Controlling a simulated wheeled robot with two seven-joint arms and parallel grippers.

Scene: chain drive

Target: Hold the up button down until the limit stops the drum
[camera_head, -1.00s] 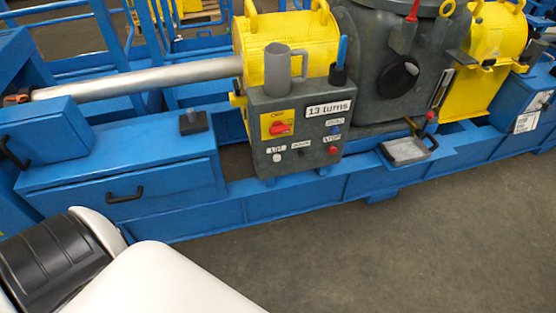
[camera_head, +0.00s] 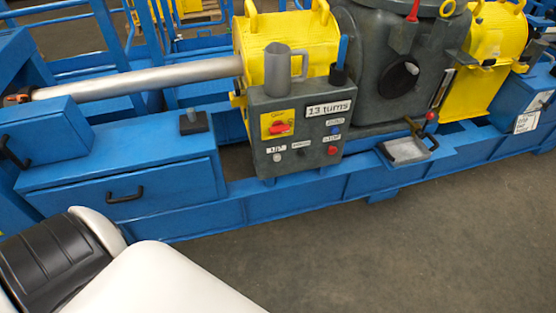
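The grey control box (camera_head: 258,136) stands at the front of the blue frame, in the middle of the head view. Its lower row has a white button (camera_head: 277,157) at left, a dark button (camera_head: 301,152) in the middle and a red button (camera_head: 332,150) at right. The label over the white button is too small to read surely. A blue button (camera_head: 335,131) sits above the red one. A red switch (camera_head: 280,128) is on a yellow plate. A sign reads "13 turns" (camera_head: 328,108). Neither gripper is in view, and nothing visible touches the buttons.
A grey jug (camera_head: 277,72) and a dark holder with a blue handle (camera_head: 339,70) stand on the box. A grey tray (camera_head: 407,150) is to its right, a blue drawer cabinet (camera_head: 120,185) to its left. The floor in front is clear. My white arm link fills the lower left.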

